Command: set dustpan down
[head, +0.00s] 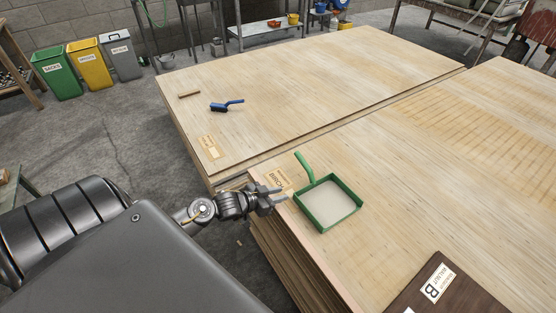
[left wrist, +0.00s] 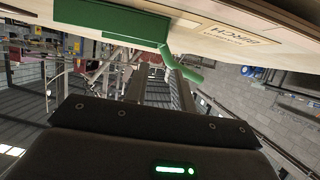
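The green dustpan (head: 356,205) lies on the near birch veneer stack (head: 420,180), close to its left edge, with its handle (head: 304,168) pointing to the back left. A pale surface shows inside its rim. My left gripper (head: 280,197) is at the stack's left edge, left of the dustpan and apart from its handle. Its fingers are spread and empty. In the left wrist view the dustpan (left wrist: 110,22) is at the top left, and its handle (left wrist: 186,68) shows beyond the open fingers (left wrist: 160,85). My right gripper is not in view.
A blue brush (head: 225,105) and a small wooden block (head: 189,94) lie on the far stack (head: 320,85). A dark walnut sheet (head: 450,290) is at the near right. Green (head: 57,75), yellow (head: 90,66) and grey bins (head: 121,55) stand at the back left. The stack is clear right of the dustpan.

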